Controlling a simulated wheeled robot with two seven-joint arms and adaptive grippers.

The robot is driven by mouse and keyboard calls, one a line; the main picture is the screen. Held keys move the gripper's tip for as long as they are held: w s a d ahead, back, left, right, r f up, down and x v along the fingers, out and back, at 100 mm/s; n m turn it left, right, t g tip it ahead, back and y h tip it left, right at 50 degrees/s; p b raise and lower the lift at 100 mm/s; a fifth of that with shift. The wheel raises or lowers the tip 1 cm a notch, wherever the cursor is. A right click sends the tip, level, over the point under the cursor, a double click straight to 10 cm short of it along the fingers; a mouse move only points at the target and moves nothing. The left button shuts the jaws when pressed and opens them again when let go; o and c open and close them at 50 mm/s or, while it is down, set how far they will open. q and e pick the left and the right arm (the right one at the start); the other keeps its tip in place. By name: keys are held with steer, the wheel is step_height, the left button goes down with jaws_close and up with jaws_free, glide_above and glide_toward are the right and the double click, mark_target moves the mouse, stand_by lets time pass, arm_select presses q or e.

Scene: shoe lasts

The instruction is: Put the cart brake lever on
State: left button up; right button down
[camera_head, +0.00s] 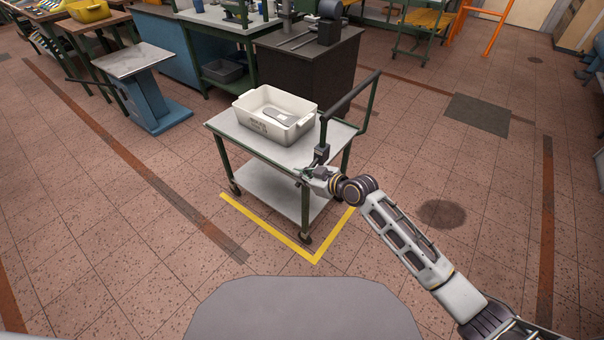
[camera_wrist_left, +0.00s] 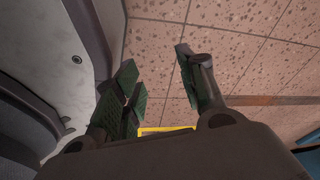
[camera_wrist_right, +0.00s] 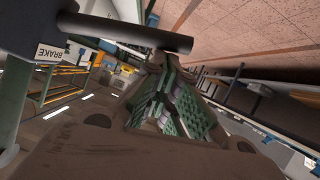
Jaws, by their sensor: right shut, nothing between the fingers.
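The cart (camera_head: 225,133) has a green frame and grey shelves. A dark push bar (camera_head: 350,95) rises at its right end. A dark upright fitting (camera_head: 321,152) stands at the near right corner. In the right wrist view a white BRAKE label (camera_wrist_right: 48,52) sits beside a green post, and a dark round-ended bar (camera_wrist_right: 130,33), perhaps the brake lever, reaches above my fingers. Its exact setting is unclear. My right gripper (camera_head: 302,173) is shut and empty beside that corner; its fingers also show close together (camera_wrist_right: 178,105). My left gripper (camera_wrist_left: 160,90) is open and empty, seen only in its wrist view.
A white tub (camera_head: 275,115) holding a grey object stands on the cart's top. Yellow floor tape (camera_head: 270,229) runs around the cart's near corner. A dark cabinet (camera_head: 305,65) stands close behind the cart. The tiled floor is clear in front and right.

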arm_select(q)
steer(key=shift+w+d+r, duration=0.1)
steer(key=shift+w, duration=0.1)
arm_select(e)
steer(key=shift+f, duration=0.1)
arm_select(q)
steer(key=shift+s, duration=0.3)
arm_select(e)
steer(key=shift+a+r+p, duration=0.15)
steer(key=shift+r+p, duration=0.3)
steer(key=shift+p, duration=0.05)
steer(key=r+p, duration=0.1)
steer(key=a+r+p, duration=0.1)
steer(key=r, duration=0.1)
steer(key=shift+s+r+p, duration=0.15)
steer(key=shift+r+p, duration=0.05)
steer(key=shift+p, duration=0.2)
arm_select(q)
steer(key=s+a, duration=0.4)
steer(key=s, duration=0.4)
steer(key=shift+f+g, duration=0.2)
steer(key=shift+g, duration=0.2)
arm_select(e)
steer(key=v, duration=1)
steer(key=shift+s+f, duration=0.2)
arm_select(q)
steer(key=shift+a, duration=0.1)
arm_select(e)
steer(key=shift+a, duration=0.1)
